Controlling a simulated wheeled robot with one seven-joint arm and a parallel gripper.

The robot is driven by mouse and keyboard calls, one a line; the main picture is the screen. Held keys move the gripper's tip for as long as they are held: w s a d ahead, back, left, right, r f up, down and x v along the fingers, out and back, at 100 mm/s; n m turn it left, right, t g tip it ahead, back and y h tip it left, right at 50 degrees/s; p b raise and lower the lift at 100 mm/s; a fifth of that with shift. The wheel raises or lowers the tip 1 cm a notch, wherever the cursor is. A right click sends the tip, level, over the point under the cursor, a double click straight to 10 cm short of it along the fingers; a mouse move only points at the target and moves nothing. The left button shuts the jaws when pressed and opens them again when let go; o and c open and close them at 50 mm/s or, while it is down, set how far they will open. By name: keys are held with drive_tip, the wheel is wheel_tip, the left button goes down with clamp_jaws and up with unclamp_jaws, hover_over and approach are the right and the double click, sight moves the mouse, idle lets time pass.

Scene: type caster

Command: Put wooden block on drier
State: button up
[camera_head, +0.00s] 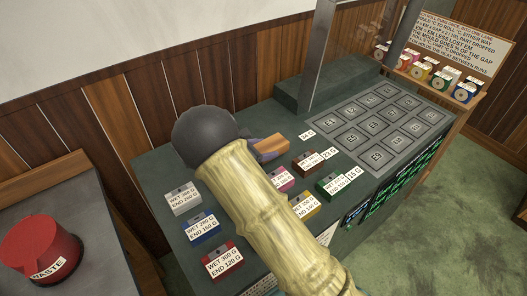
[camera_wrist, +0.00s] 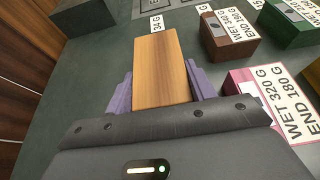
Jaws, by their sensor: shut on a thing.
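The wooden block (camera_wrist: 160,66) is plain orange-brown wood. My gripper (camera_wrist: 157,88) is shut on it, with a purple finger on each side, and the block sticks out past the fingertips. In the head view the block (camera_head: 271,147) shows just beyond my arm, over the dark green counter; I cannot tell whether it touches the counter. Nothing in view is labelled as a drier. A grey panel of numbered squares (camera_head: 378,122) lies on the counter to the right of the block. A "34 G" tag (camera_head: 307,135) lies between them, just beyond the block in the wrist view.
Labelled blocks in several colours stand on the counter: white (camera_head: 183,198), blue (camera_head: 202,226), red (camera_head: 222,260), brown (camera_head: 307,164), green (camera_head: 329,184). A pink block (camera_wrist: 272,105) is close right of my gripper. A grey post (camera_head: 318,50) rises behind the panel.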

drive_tip(key=shift+f, duration=0.6)
drive_tip(key=shift+f, duration=0.1)
drive_tip(key=o, duration=1.1)
drive_tip(key=shift+s+a+r, duration=0.25)
drive_tip(key=shift+a+r, duration=0.05)
drive_tip(key=shift+a, duration=0.1)
drive_tip(key=v, duration=1.1)
